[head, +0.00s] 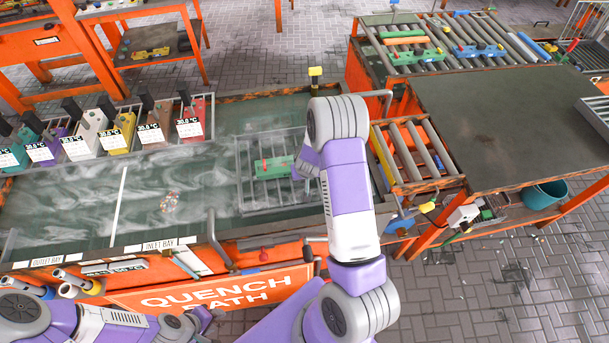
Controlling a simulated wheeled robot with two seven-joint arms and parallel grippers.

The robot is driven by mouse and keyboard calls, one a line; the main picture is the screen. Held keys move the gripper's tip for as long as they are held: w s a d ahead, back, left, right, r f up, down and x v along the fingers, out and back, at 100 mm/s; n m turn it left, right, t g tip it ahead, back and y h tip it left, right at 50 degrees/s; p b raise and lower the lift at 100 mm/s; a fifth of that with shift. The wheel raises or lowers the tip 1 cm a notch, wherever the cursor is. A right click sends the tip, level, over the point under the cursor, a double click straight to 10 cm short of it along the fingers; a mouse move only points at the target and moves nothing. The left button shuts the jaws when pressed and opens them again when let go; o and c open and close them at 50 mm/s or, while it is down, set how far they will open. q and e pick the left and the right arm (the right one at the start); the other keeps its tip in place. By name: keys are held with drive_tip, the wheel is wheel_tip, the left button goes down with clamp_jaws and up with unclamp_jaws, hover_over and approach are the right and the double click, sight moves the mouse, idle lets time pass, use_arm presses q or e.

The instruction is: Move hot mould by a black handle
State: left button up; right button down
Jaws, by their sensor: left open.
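A row of coloured moulds with black handles and white temperature labels stands along the back left of the quench bath (215,262). A red mould (205,106), a yellow mould (117,139) and a white mould (88,122) are among them. A green mould (270,169) lies in a wire basket (247,204) in the bath; its handle is not clear. My left gripper (203,322) is low at the bottom left, open, in front of the bath and away from the moulds. My right arm reaches over the basket; its gripper (305,160) is mostly hidden behind the forearm, beside the green mould.
A roller conveyor (440,67) at the back right carries a green mould (418,58) and a blue mould (478,51). A dark tabletop (510,125) at the right is clear. A short roller section (412,150) joins the bath's right side. A teal bucket (543,195) sits below the table.

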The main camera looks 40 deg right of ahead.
drive_tip(key=shift+w+f, duration=0.1)
drive_tip(key=shift+f, duration=0.05)
idle(0.8)
drive_tip(key=c, duration=0.8)
unclamp_jaws()
drive_tip(key=shift+o, duration=0.8)
drive_tip(key=shift+s+f, duration=0.15)
drive_tip(key=shift+s, duration=0.05)
drive_tip(key=shift+o, duration=1.1)
drive_tip(key=shift+w, duration=0.1)
wheel_tip(320, 180, up, 7)
drive_tip(key=p, duration=0.5)
drive_tip(key=shift+p, duration=0.3)
